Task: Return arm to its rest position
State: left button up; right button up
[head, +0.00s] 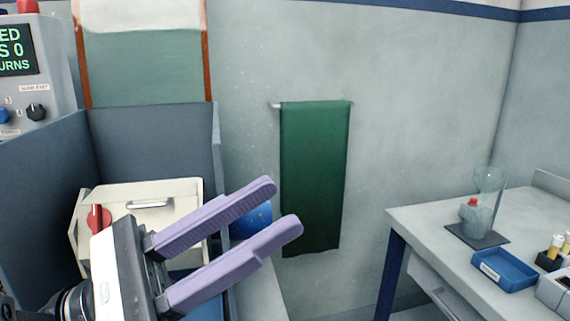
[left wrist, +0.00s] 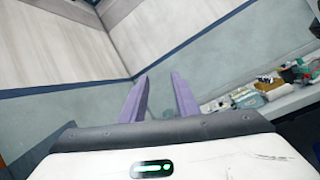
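My left gripper (head: 284,207) is in the lower left of the head view, raised in the air with its two purple fingers pointing up and to the right. The fingers are apart, with nothing between them. In the left wrist view the fingers (left wrist: 160,80) also stand apart and empty, against the wall. My right gripper is in neither view.
A cream box with a red knob (head: 150,205) stands behind my left gripper, inside a dark grey enclosure (head: 150,140). A green towel (head: 315,175) hangs on the wall. A table (head: 425,220) at the right holds a blue tray (head: 505,270) and a glass vessel (head: 488,185).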

pick_arm(q)
jog(key=w+a+f+n+t+y, duration=0.3)
jog(key=w+a+n+t+y, duration=0.35)
jog(key=n, duration=0.85)
jog(key=w+a+f+n+t+y, duration=0.25)
jog(key=a+n+t+y, duration=0.55)
jog(key=n, duration=0.7)
jog(key=w+a+f+n+g+y, duration=0.1)
jog(key=a+f+n+g+y, duration=0.25)
jog(key=f+n, duration=0.4)
jog(key=w+a+f+n+g+y, duration=0.1)
jog(key=a+f+n+g+y, duration=0.15)
jog(key=f+n+y, duration=0.5)
jog(key=s+a+f+n+g+h, duration=0.2)
jog(key=s+f+g, duration=0.25)
jog(key=f, duration=0.75)
jog(key=s+d+f+n+g+h, duration=0.25)
jog(key=s+f+n+g, duration=0.5)
jog(key=s+f, duration=0.95)
jog(key=w+d+f+m+t+h, duration=0.1)
jog(key=w+d+f+m+t, duration=0.1)
jog(key=d+f, duration=0.5)
jog(key=shift+w+f+t+h, duration=0.4)
jog(key=shift+w+f+t, duration=0.35)
jog(key=shift+t, duration=0.3)
